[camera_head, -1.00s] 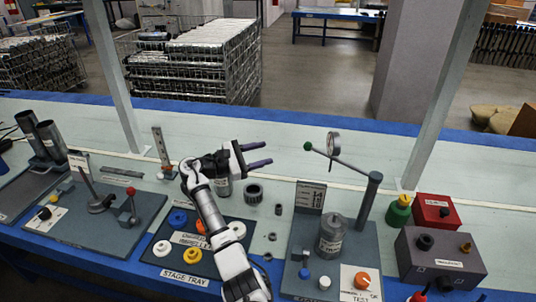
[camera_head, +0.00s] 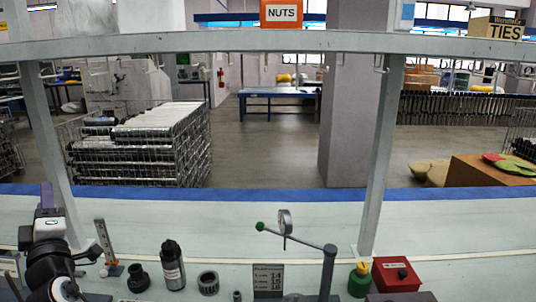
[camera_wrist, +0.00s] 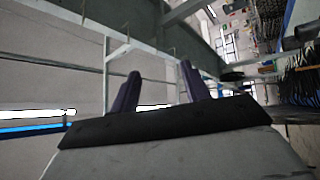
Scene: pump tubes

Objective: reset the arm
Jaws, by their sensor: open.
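My arm is folded up at the lower left of the head view. My gripper (camera_head: 47,196) points upward there, its dark fingers above the white and black wrist. In the wrist view my gripper (camera_wrist: 160,88) shows two dark purple fingers, well apart with nothing between them. It is open and empty, clear of the bench top. The lower part of my arm is cut off by the picture's bottom edge.
On the bench stand a black bottle (camera_head: 172,265), a dark ring (camera_head: 208,283), a gauge (camera_head: 285,222), a post with a green-knobbed lever (camera_head: 328,270), a green-yellow container (camera_head: 360,280) and a red box (camera_head: 396,274). A shelf frame (camera_head: 300,41) with an orange NUTS bin (camera_head: 293,13) spans above.

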